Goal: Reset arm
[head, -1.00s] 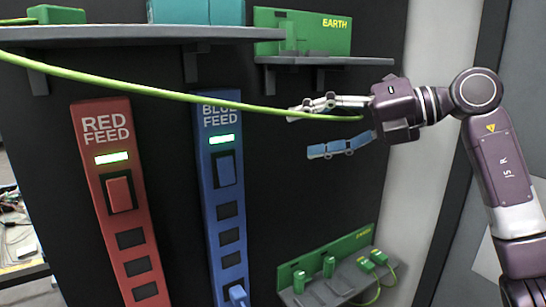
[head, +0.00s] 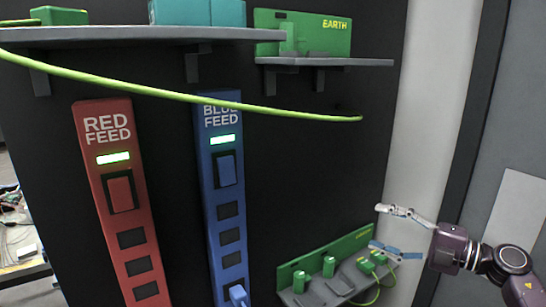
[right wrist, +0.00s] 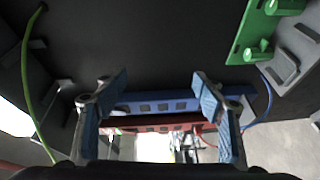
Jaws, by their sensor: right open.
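My right gripper (head: 385,228) is at the lower right of the head view, just right of the lower green terminal block. Its fingers are spread and empty. In the right wrist view the two blue-padded fingers (right wrist: 163,95) stand wide apart with nothing between them. My left gripper is not in view. A green cable (head: 180,95) runs from the upper left across the panel. Its right end lies against the dark panel below the EARTH shelf. The cable also shows at the left of the right wrist view (right wrist: 27,80).
The red feed strip (head: 122,195) and blue feed strip (head: 223,190) stand on the panel, their displays lit green. The EARTH block (head: 335,38) sits on a shelf (head: 330,61) above. A lower shelf (head: 325,290) carries green plugs near my right gripper. The middle right panel is clear.

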